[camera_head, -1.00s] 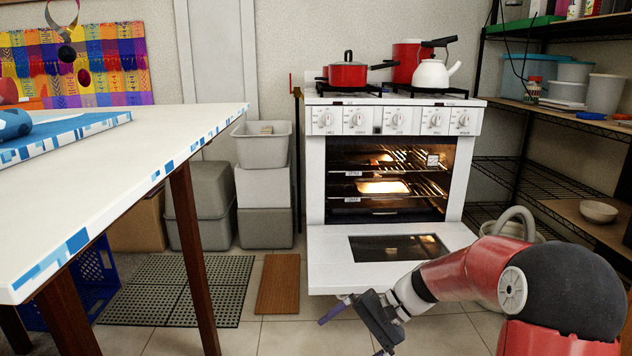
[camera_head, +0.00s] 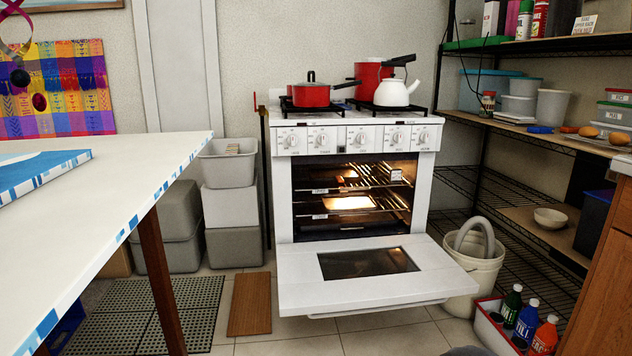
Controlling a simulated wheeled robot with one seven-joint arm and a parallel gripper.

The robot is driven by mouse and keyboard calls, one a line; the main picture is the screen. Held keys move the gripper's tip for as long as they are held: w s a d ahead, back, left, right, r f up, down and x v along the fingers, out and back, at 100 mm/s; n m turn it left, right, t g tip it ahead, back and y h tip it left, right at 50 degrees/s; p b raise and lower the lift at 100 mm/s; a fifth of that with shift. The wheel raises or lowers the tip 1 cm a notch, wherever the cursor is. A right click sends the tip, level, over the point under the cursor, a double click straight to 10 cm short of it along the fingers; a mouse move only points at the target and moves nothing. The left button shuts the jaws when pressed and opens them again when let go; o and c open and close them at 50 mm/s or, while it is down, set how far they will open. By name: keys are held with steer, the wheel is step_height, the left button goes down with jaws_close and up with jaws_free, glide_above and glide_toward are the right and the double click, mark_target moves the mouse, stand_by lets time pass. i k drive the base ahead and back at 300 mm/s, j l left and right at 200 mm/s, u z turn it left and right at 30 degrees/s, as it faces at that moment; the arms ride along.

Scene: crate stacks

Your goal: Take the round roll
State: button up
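Small brown bread-like pieces lie on the right-hand shelf beside the stove. A rounded piece (camera_head: 619,138) is near the picture's right edge, and a smaller one (camera_head: 588,131) is to its left. They seem to rest on a pale plate or tray (camera_head: 600,143). They are small in view, so I cannot tell for sure which is the round roll. My gripper is not in view.
The white stove (camera_head: 345,225) stands ahead with its oven door (camera_head: 300,285) folded down into the floor space. A white table (camera_head: 100,210) is at left. A bucket (camera_head: 472,270), a bottle crate (camera_head: 492,330) and a wooden cabinet (camera_head: 605,270) are at right.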

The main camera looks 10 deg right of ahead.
mark_target(586, 132)
steer(key=z, duration=1.5)
steer(key=i+j, duration=0.1)
steer(key=i, duration=0.6)
steer(key=i+j, duration=0.1)
steer(key=i, duration=0.55)
